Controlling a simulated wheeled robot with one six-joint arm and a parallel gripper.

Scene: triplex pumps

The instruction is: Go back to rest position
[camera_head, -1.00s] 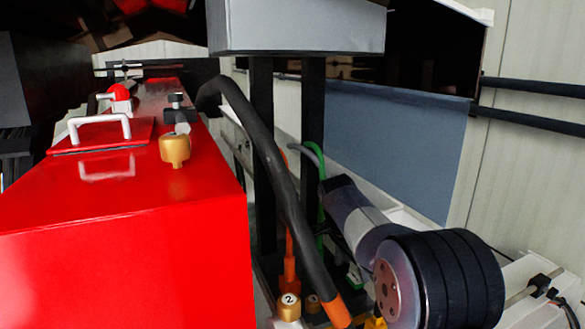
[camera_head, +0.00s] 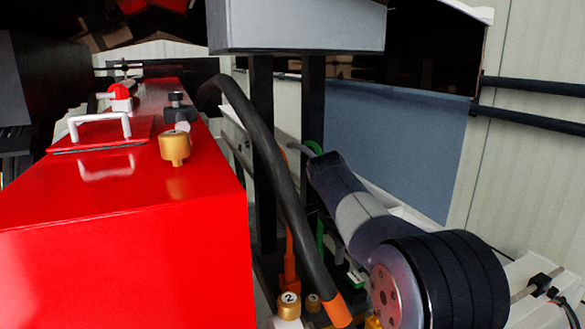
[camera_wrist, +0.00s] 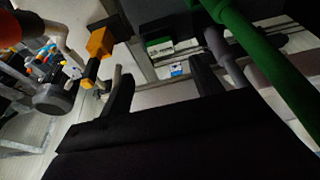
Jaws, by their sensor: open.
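My gripper (camera_wrist: 163,86) shows in the wrist view as two dark fingers standing apart, with nothing between them. Beyond the fingers are a pale surface and a green-and-white box (camera_wrist: 172,46). A yellow-orange fitting (camera_wrist: 97,45) is left of the fingers, and a thick green hose (camera_wrist: 265,70) runs down to the right. In the head view my arm shows at the lower right, its link slanting up and left. My gripper cannot be made out there.
A big red housing (camera_head: 120,230) with a white handle and a brass-coloured cap (camera_head: 175,148) fills the left. A black hose (camera_head: 265,150) with an orange end hangs near my arm. Dark posts (camera_head: 262,110) stand behind it. A blue-grey panel (camera_head: 400,150) is at the back right.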

